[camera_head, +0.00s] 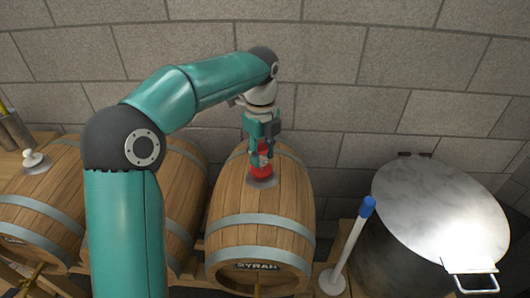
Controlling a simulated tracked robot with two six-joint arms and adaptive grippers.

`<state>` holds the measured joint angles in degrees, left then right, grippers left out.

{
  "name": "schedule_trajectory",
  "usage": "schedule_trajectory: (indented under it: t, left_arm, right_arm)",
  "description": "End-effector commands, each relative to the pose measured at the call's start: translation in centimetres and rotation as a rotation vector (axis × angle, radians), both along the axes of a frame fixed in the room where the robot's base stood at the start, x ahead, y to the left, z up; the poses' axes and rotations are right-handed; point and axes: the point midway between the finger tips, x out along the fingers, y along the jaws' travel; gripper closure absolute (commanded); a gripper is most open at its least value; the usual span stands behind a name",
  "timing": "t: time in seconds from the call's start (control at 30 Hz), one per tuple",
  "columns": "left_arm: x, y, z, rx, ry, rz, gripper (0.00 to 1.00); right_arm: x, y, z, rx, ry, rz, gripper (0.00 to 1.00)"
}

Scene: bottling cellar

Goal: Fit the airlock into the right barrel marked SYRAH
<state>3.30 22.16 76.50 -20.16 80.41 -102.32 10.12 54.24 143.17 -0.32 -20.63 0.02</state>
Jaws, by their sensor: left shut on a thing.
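The barrel marked SYRAH (262,222) lies on its side at the middle of the camera_head view, the rightmost of the barrels, with its label on the front end. My left gripper (262,154) points down over its top and is shut on a red piece, which I take for the airlock (261,172). The airlock is at the round grey plate (262,183) on top of the barrel. I cannot tell whether it is seated in the hole or just above it; the gripper hides its upper part. My right gripper is not in view.
Another barrel (45,200) with a white knob-like fitting (35,161) lies at the left; a middle barrel (185,200) is partly hidden by my left arm. At right stand a blue-topped white rod (349,245) and a large lidded metal vessel (440,210). A block wall is behind.

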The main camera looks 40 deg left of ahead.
Motion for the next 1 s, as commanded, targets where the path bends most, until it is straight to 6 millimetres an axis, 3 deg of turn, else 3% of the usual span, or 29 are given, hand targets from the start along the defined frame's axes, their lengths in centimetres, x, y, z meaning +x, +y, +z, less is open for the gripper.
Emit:
schedule_trajectory:
  t: [0.37,0.4,0.53,0.77,0.9,1.0]
  left_arm:
    - [0.0,0.01,-0.07,0.0,0.0,0.0,1.0]
    - [0.0,0.01,-0.06,0.0,0.0,0.0,0.61]
    - [0.0,0.01,-0.06,0.0,0.0,0.0,0.39]
    - [0.0,0.01,-0.06,0.0,0.0,0.0,0.37]
    - [0.0,0.01,-0.07,0.0,0.0,0.0,0.15]
    - [0.0,0.01,-0.07,0.0,0.0,0.0,0.12]
  right_arm:
    - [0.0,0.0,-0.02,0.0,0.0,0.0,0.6]
    - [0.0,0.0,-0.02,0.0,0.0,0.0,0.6]
    - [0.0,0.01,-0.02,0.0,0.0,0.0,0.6]
    - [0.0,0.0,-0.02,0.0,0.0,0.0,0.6]
    - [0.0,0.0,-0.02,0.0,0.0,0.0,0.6]
    - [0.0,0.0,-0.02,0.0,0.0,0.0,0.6]
